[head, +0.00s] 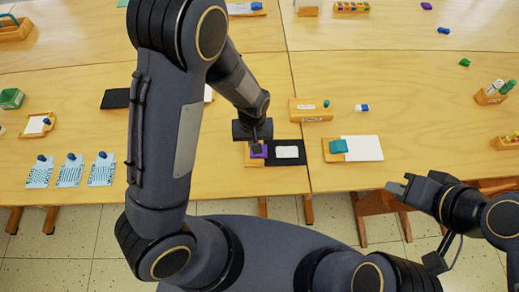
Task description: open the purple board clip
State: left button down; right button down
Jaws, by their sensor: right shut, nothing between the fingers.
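The purple board clip (260,154) sits on the left part of a small wooden board (254,163) near the front edge of the table. A black sheet with a white card (287,152) lies to its right. My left gripper (255,146) points down right over the clip and hides part of it. Whether its fingers touch the clip, and whether they are open or shut, I cannot tell. My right gripper (396,188) is shut and empty, in front of the table edge at the right.
A teal clip (338,146) on a board with white paper (362,148) lies to the right. A wooden block (311,110) stands behind. Several printed cards with blue pieces lie at the left. A stool (376,203) stands below my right gripper.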

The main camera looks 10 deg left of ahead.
pick_arm(q)
jog(key=shift+f+b, duration=0.8)
jog(key=shift+f, duration=0.1)
dwell(0.8)
jog(key=shift+r, duration=0.1)
notch_tip(320, 180, up, 7)
jog(key=p, duration=0.5)
jog(key=shift+p, duration=0.3)
dwell(0.4)
jog(key=s+a+r+t+h, duration=0.1)
jog(key=s+a+r+h, duration=0.15)
jog(key=r, duration=0.55)
jog(key=s+a+r+t+h, duration=0.2)
jog(key=s+a+r, duration=0.2)
jog(key=r, duration=0.4)
jog(key=s+a+r+m+t, duration=0.1)
jog(key=s+a+r+t, duration=0.1)
jog(key=s+r, duration=0.3)
jog(key=s, duration=0.4)
jog(key=shift+s+a+r+m+t+y, duration=0.3)
jog(key=shift+s+a+y, duration=0.05)
jog(key=shift+s, duration=0.05)
